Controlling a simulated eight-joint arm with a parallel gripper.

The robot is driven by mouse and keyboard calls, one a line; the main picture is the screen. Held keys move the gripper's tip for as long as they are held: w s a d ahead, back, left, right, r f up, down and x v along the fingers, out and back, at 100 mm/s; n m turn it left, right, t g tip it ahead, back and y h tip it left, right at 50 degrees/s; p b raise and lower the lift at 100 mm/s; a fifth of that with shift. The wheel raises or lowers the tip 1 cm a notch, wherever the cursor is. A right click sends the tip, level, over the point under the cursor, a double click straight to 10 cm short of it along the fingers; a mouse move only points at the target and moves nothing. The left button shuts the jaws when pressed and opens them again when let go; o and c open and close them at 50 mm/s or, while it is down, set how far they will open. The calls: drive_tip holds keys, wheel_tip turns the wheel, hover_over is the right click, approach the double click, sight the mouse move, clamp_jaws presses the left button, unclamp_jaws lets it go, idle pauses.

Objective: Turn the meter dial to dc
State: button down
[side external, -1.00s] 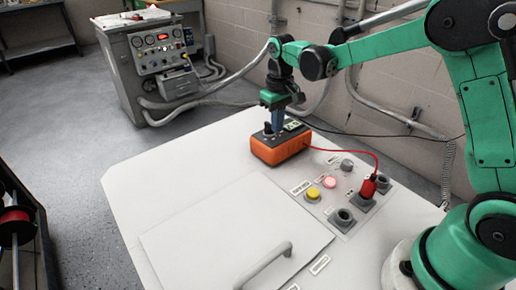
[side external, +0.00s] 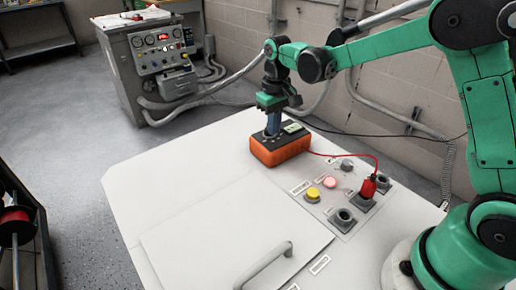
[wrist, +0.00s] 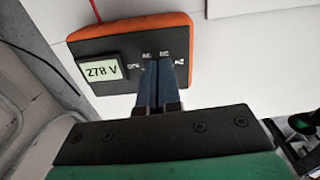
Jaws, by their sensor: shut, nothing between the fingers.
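The orange meter with a black face (side external: 280,149) sits on the white bench top, and it also fills the upper left of the wrist view (wrist: 120,40). Its display (wrist: 101,71) reads 278 V. Labels around the dial position include OFF, AC (wrist: 147,55) and DC (wrist: 164,52); the rightmost label is partly covered and too small to read. My gripper (side external: 272,131) points down at the dial end of the meter face. Its blue fingers (wrist: 157,64) are shut together and empty. The dial itself is hidden by the fingers, so I cannot tell its setting or whether they touch it.
A red lead runs from the meter to a red plug (side external: 368,188) in a panel socket. A handled lid (side external: 215,225) covers the front. Bare bench lies left of the meter.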

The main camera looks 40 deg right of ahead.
drive_tip(key=shift+s+r, duration=0.15)
drive_tip(key=shift+s, duration=0.05)
drive_tip(key=shift+r, duration=2.85)
drive_tip(key=s+a+t, duration=0.2)
drive_tip(key=s+t, duration=0.5)
drive_tip(key=s, duration=0.6)
drive_tip(key=shift+a+r, duration=0.25)
drive_tip(key=shift+r, duration=0.15)
